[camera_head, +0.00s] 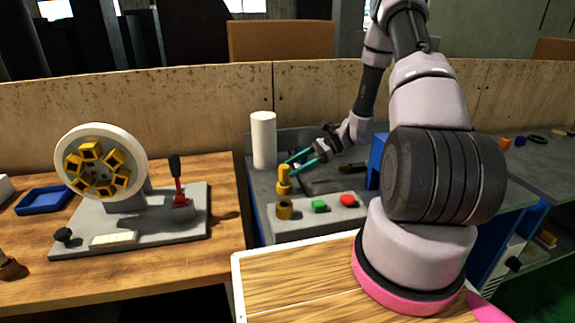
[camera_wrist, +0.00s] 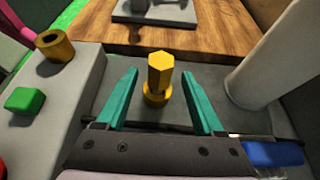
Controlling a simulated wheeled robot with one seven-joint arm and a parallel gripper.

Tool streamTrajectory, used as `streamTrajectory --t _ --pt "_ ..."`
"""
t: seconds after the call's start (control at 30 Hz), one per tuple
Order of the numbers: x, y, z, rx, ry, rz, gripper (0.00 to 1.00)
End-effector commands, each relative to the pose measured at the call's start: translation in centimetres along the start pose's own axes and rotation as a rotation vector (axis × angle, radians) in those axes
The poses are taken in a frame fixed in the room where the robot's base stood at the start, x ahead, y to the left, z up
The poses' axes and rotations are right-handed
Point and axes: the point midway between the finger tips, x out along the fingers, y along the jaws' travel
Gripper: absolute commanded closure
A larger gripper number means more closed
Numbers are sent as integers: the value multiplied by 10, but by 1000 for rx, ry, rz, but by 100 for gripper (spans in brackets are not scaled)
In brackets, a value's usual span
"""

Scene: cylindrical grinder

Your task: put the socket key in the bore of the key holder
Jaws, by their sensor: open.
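The socket key (camera_head: 283,182) is a yellow upright piece with a hexagonal upper part and a wider round lower part. It stands on the grey surface behind the control panel. In the wrist view the socket key (camera_wrist: 160,75) shows between the two green fingers, with a gap on each side. My gripper (camera_head: 291,163) is open and empty, at the upper part of the key; in the wrist view its fingers (camera_wrist: 160,76) point toward the wooden table. The key holder (camera_head: 284,209) is a short yellow cylinder on the panel's left end; its dark open bore shows in the wrist view (camera_wrist: 54,43).
The panel also carries a green button (camera_head: 319,206) and a red button (camera_head: 348,200). A tall white cylinder (camera_head: 263,140) stands behind the key. A wooden table (camera_head: 190,258) at left bears a wheel fixture (camera_head: 135,160) and a blue tray (camera_head: 43,200).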

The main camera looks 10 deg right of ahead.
Motion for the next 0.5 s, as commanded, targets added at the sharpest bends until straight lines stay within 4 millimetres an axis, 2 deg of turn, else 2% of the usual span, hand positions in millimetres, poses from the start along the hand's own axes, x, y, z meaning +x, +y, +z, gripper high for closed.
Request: streamTrajectory --t 0.17,0.27,0.37,0.5 --pt "-5 0 1 -3 2 1 30" --pt "-9 0 10 -31 20 10 30" --pt "-18 2 32 -96 64 31 30" --pt "-40 12 81 -255 177 80 30"
